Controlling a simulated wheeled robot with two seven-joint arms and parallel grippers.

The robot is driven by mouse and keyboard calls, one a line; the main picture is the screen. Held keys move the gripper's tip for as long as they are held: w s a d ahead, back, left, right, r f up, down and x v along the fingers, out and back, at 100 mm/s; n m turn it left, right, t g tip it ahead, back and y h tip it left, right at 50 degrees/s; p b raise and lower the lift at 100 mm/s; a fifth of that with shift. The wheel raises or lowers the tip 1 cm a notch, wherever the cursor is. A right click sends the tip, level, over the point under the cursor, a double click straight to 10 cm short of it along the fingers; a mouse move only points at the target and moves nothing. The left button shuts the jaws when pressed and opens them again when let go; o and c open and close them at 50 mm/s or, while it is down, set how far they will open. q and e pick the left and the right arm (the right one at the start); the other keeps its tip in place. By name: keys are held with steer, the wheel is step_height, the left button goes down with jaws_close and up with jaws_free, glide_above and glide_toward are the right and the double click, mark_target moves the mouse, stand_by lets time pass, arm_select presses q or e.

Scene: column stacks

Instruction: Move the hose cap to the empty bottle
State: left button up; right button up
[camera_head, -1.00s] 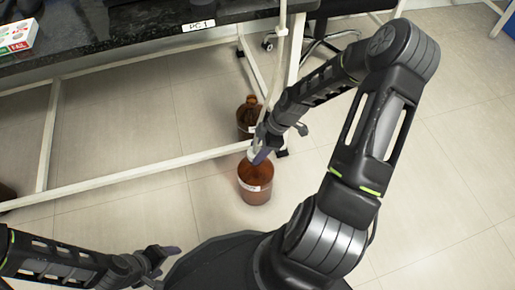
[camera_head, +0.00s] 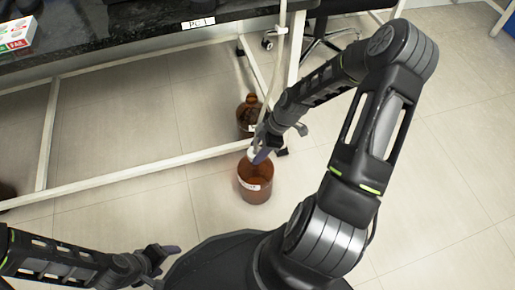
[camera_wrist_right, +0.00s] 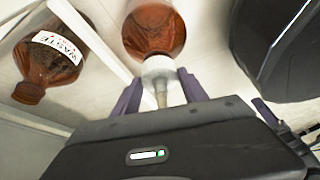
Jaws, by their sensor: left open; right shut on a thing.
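The near brown bottle (camera_head: 255,190) stands upright on the floor, and the far brown bottle (camera_head: 246,108) stands behind it. My right gripper (camera_head: 260,150) is at the top of the near bottle. In the right wrist view, its fingers (camera_wrist_right: 160,95) are shut on the white hose cap (camera_wrist_right: 158,68) with its pale hose stub. The cap lies against the neck of the near bottle (camera_wrist_right: 155,28); I cannot tell whether it is fully seated. The far bottle (camera_wrist_right: 48,68) has a WASTE label and dark contents. My left gripper (camera_head: 165,258) is open and empty, low at the left.
A dark bench (camera_head: 120,38) with a white metal frame (camera_head: 125,172) stands behind the bottles. A white post (camera_head: 296,50) rises close to the far bottle. A box (camera_head: 17,36) sits on the bench. The floor right of my right arm is clear.

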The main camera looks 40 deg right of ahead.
steer(key=shift+f, duration=0.4)
stand_by(0.3)
steer(key=o, duration=1.4)
steer(key=shift+r, duration=0.1)
steer(key=p+v, duration=0.3)
steer(key=v, duration=0.4)
steer(key=shift+s+d+r, duration=0.1)
steer(key=shift+r, duration=0.2)
